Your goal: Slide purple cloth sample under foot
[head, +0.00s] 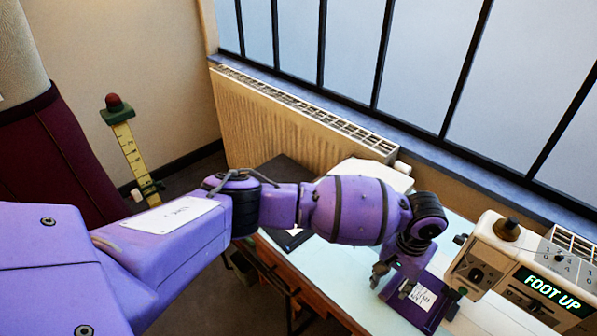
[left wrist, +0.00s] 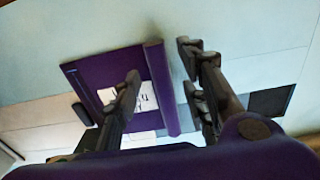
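The purple cloth sample (head: 405,309) with a white printed label lies on the pale table top, just left of the sewing machine (head: 490,255). The machine's display (head: 553,293) reads "FOOT UP". The foot itself is not clearly visible. My left gripper (head: 415,286) is low over the cloth. In the left wrist view its fingers (left wrist: 162,88) are apart, one on each side of a raised purple strip on the cloth (left wrist: 100,68). I cannot tell whether they touch it. My right gripper is in neither view.
The pale table top (head: 330,268) is mostly clear left of the cloth. A white object (head: 375,172) and a dark flat item (head: 285,178) lie toward the back. A radiator (head: 290,125) and a window stand behind. A yellow measuring post (head: 132,155) stands at the left.

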